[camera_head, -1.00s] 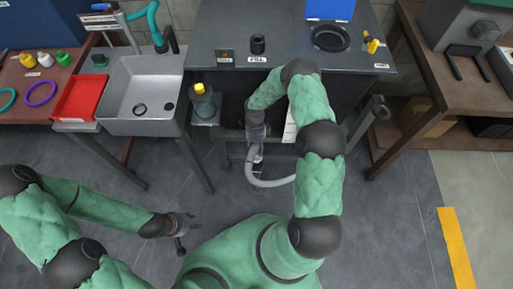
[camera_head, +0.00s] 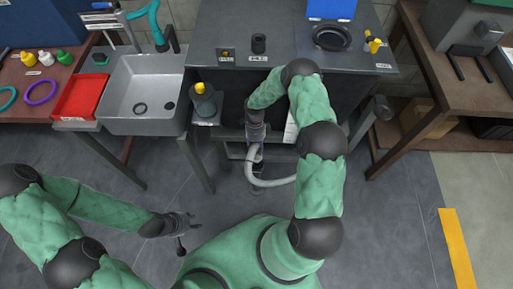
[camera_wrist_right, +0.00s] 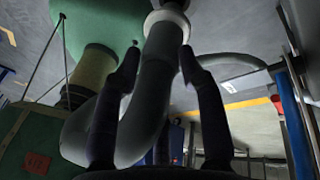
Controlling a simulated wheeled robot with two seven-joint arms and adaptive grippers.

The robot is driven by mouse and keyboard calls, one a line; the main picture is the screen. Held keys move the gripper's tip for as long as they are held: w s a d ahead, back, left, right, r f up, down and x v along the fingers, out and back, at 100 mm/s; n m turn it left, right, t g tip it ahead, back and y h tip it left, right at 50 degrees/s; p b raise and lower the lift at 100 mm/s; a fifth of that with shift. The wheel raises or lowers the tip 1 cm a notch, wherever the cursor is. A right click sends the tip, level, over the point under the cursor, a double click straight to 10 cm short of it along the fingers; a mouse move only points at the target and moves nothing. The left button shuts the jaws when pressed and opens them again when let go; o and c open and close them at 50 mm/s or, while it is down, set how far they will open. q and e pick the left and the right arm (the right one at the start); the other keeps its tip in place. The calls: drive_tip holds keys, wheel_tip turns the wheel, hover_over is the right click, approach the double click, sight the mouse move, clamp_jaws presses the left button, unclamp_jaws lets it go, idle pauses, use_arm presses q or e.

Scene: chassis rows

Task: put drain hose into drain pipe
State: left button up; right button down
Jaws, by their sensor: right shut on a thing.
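The drain hose (camera_head: 268,183) is a pale grey tube that loops below the front edge of the dark bench in the head view. My right gripper (camera_head: 257,158) is low at the bench front, by the upper part of the loop. In the right wrist view the thick grey hose (camera_wrist_right: 150,90) runs between the two dark fingers of my right gripper (camera_wrist_right: 160,62), which are shut on it. A pale collar (camera_wrist_right: 167,20) sits at the hose's upper part. I cannot make out the drain pipe for certain. My left gripper (camera_head: 192,221) is empty, its fingertips apart, over the floor.
The dark bench (camera_head: 220,60) stands ahead, with a black ring (camera_head: 332,37) on top. A grey sink (camera_head: 155,85) is at its left, and a bottle with a yellow cap (camera_head: 202,100) stands between them. A brown table (camera_head: 455,85) is at right. Floor is clear in front.

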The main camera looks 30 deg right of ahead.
sight(257, 144)
drive_tip(key=shift+f+b, duration=2)
drive_tip(key=shift+f, duration=0.35)
drive_tip(key=shift+f+b, duration=0.45)
drive_tip(key=shift+f, duration=0.5)
drive_tip(key=c, duration=0.7)
unclamp_jaws()
drive_tip(key=shift+o, duration=0.2)
drive_tip(key=shift+r, duration=0.1)
wheel_tip(257, 144, up, 10)
drive_tip(key=shift+f, duration=0.1)
drive_tip(key=shift+a, duration=0.1)
